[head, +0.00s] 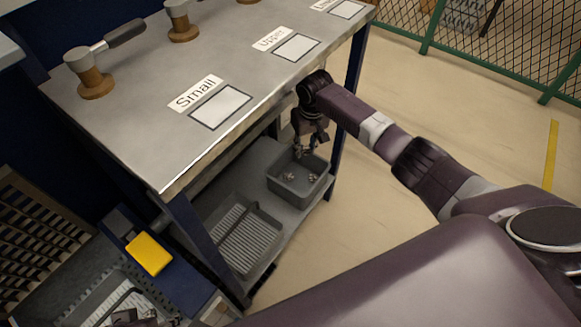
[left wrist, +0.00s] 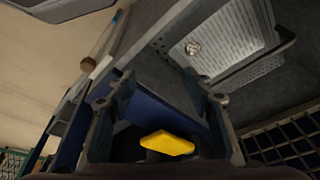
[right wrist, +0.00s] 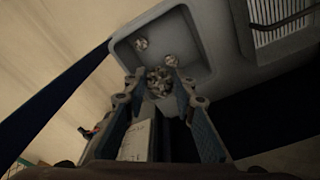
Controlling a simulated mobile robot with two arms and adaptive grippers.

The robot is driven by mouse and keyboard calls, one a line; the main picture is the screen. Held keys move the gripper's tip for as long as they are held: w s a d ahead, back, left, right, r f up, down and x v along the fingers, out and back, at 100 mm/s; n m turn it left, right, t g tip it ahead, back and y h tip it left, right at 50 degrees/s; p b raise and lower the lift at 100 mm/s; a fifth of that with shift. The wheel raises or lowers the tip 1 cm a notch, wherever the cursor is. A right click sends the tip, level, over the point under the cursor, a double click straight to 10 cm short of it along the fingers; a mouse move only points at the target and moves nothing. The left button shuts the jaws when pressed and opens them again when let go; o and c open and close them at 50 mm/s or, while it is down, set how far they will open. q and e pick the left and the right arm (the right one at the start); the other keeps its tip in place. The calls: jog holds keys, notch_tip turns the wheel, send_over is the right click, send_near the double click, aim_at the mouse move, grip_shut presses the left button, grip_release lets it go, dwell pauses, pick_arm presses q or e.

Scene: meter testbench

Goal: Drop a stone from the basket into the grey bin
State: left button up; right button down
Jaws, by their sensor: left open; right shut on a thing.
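The grey bin (head: 318,184) stands on the lower shelf of the bench, with two stones inside it. It also shows in the right wrist view (right wrist: 195,35), with the same stones (right wrist: 141,43) on its floor. My right gripper (head: 306,150) is above the bin, pointing down. In the right wrist view its fingers are shut on a stone (right wrist: 160,80), rough and grey-white. A slotted basket (left wrist: 225,40) in the left wrist view holds one small stone (left wrist: 193,47). My left gripper (left wrist: 160,103) is open with nothing between its fingers.
A slotted grey tray (head: 237,240) sits beside the bin on the lower shelf (head: 262,157). The metal bench top (head: 140,130) overhangs the shelf and carries labels and wooden-based stamps. A yellow block (head: 149,254) lies at lower left. The floor right of the bench is clear.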

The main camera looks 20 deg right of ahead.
aim_at(158, 268)
jog(key=shift+w+r, duration=0.15)
jog(key=shift+w, duration=0.05)
pick_arm(q)
jog(key=shift+w+f, duration=0.15)
jog(key=shift+w, duration=0.05)
pick_arm(e)
jog(key=shift+w, duration=0.15)
